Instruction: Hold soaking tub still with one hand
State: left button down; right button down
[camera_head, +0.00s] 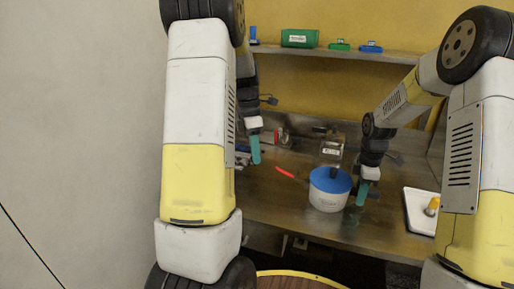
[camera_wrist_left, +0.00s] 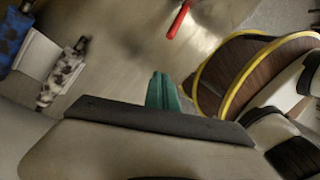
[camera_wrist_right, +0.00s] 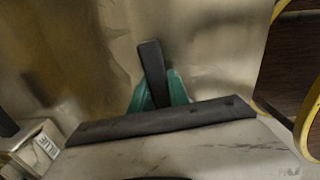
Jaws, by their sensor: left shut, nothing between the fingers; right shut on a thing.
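The soaking tub (camera_head: 328,200) is a round white tub with a blue top and a label, standing upright on the metal bench. My right gripper (camera_head: 362,192) is just right of the tub in the head view. Its teal fingers are shut on a dark bar (camera_wrist_right: 152,72); I cannot tell whether the bar belongs to the tub. My left gripper (camera_head: 255,150) hangs above the bench, left of the tub and apart from it. Its teal fingers, also in the left wrist view (camera_wrist_left: 162,91), are shut and empty.
A red handle (camera_head: 285,172) lies left of the tub. A labelled metal box (camera_head: 331,150) stands behind it. A white tray (camera_head: 420,205) with an orange-topped item is at the right. A shelf (camera_head: 345,51) holds green and blue items. A yellow-rimmed round surface (camera_head: 300,274) is in front.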

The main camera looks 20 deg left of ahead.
pick_arm(q)
jog(key=x, duration=0.6)
jog(key=shift+r, duration=0.1)
jog(key=w+d+r, duration=0.2)
jog(key=d, duration=0.1)
jog(key=shift+w, duration=0.1)
